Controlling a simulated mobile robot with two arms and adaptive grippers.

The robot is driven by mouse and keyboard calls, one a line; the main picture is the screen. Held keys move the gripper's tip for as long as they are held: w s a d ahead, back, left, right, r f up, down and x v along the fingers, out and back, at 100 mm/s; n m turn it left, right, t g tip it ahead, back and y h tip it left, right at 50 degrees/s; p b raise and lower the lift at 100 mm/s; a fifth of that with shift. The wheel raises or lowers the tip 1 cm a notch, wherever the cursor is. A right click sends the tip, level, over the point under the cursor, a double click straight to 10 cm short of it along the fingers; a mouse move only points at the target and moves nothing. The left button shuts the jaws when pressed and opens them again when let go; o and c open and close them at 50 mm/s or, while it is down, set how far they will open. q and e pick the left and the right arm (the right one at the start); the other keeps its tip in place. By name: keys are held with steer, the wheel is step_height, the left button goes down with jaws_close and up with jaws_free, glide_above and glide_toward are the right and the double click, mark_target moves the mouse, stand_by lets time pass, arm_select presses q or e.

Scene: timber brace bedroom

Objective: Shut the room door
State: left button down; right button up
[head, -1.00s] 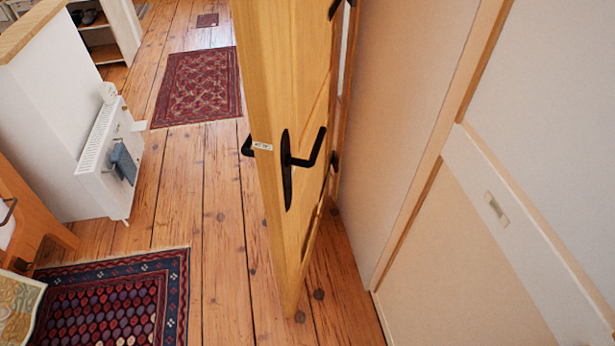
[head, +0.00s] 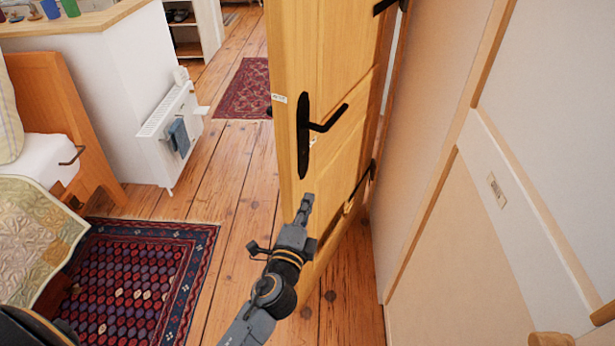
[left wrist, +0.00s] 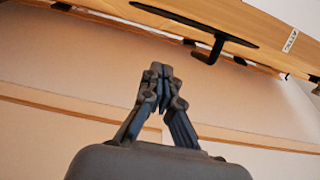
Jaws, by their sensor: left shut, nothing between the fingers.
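The room door (head: 340,75) is a wooden door standing open, its face turned towards the right wall. Its black handle (head: 318,125) sits on the door's near side. My left gripper (head: 306,203) is shut and empty, in front of the lower part of the door and below the handle. In the left wrist view the shut fingers (left wrist: 158,80) point towards the door (left wrist: 255,20), with the handle (left wrist: 212,45) beyond them. I cannot tell whether the fingertips touch the door. My right gripper is not in view.
A pale panelled wall (head: 450,100) runs along the right, close to the door. A patterned rug (head: 130,285) lies at the lower left, beside a bed (head: 50,110). A white radiator (head: 170,130) stands behind. Wooden floor (head: 225,190) is clear left of the door.

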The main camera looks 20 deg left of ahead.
mark_target(302, 171)
arm_select(q)
steer(key=w+a, duration=0.1)
steer(key=w, duration=0.2)
steer(key=w+a+p, duration=0.1)
steer(key=w+a, duration=0.1)
steer(key=w, duration=0.1)
steer(key=w+a+p, duration=0.1)
steer(key=w, duration=0.2)
steer(key=shift+w+a, duration=0.3)
steer(key=shift+w, duration=0.1)
steer(key=shift+f, duration=0.1)
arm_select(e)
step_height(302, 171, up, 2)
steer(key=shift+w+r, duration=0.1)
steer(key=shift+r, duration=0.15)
arm_select(q)
steer(key=shift+w, duration=0.1)
